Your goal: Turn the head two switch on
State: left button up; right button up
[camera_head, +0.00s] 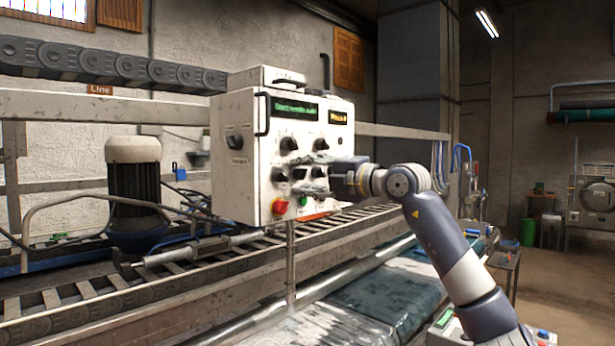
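A white control box (240,150) stands in the middle of the camera_head view, above the conveyor. Its front has a green text display (295,108), an orange display, several black knobs, a red button (279,207) and a green button (302,200). One upper knob (289,144) and another (321,144) are clear of my arm. I cannot read which one is the head two switch. My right gripper (308,187) comes from the right and is at the lower knobs, partly covering them. I cannot tell whether it touches one, or how its fingers stand. My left gripper is out of view.
A roller conveyor (75,297) runs below and behind the box. A dark motor (133,190) stands left of it. A wet green rug (375,297) lies on the bed in front. A metal post (290,265) rises below the box.

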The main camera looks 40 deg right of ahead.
jog(key=s+d, duration=0.1)
jog(key=s, duration=1.1)
dwell(0.7)
dwell(0.4)
